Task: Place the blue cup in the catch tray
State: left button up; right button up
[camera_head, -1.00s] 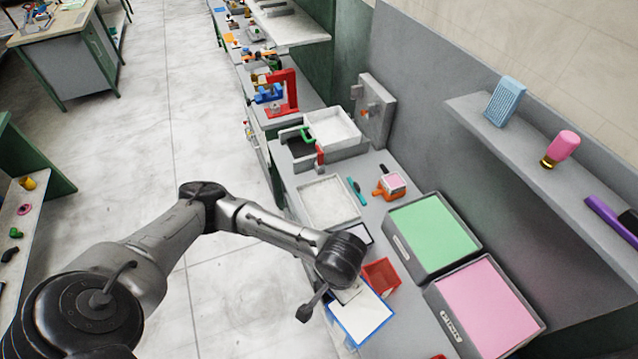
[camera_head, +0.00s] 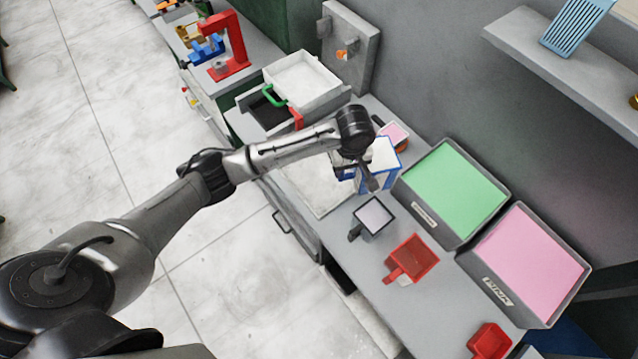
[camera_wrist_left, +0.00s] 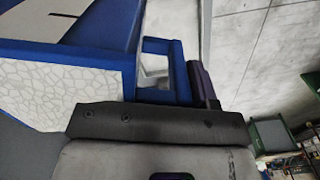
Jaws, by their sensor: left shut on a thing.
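The blue cup (camera_head: 384,153) is square, with blue edges and pale patterned walls. My left gripper (camera_head: 356,168) is shut on it at its handle side. The wrist view shows the cup's patterned wall (camera_wrist_left: 75,85) and its blue handle (camera_wrist_left: 166,72) close to the gripper. The cup is held over the bench, by the right edge of a pale, shallow tray (camera_head: 312,190), which looks like the catch tray. My arm covers part of that tray. I cannot tell how high the cup is. My right gripper is not in view.
A black-rimmed cup (camera_head: 373,216) and red cups (camera_head: 413,258) stand in front on the bench. Green (camera_head: 455,190) and pink (camera_head: 530,262) bins stand at the right. A pink-topped orange cup (camera_head: 396,134) is just behind the held cup. A drawer box (camera_head: 305,80) stands farther back.

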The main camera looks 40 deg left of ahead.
pick_arm(q)
jog(key=w+f+n+b, duration=0.1)
jog(key=f, duration=0.1)
jog(key=w+f+n+b, duration=0.1)
jog(key=f+n, duration=0.1)
jog(key=f, duration=0.1)
jog(key=w+a+f+n+b, duration=0.1)
jog(key=w+f, duration=0.1)
jog(key=shift+f+n+b, duration=0.3)
jog(key=shift+f+n, duration=0.05)
jog(key=shift+n, duration=0.05)
jog(key=shift+s+a+f+p, duration=0.15)
jog(key=shift+s+a+f, duration=0.7)
jog(key=shift+a+f, duration=0.85)
jog(key=shift+s+a+f+p, duration=0.15)
jog(key=shift+s+a+f, duration=0.65)
jog(key=shift+a+f, duration=0.9)
jog(key=shift+s+a+f+p, duration=0.15)
jog(key=shift+s+a+f, duration=0.7)
jog(key=shift+a+f, duration=0.85)
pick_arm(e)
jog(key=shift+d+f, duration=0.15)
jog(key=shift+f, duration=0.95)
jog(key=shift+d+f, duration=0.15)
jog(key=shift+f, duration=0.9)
pick_arm(q)
jog(key=shift+d+f, duration=0.25)
jog(key=shift+f, duration=0.05)
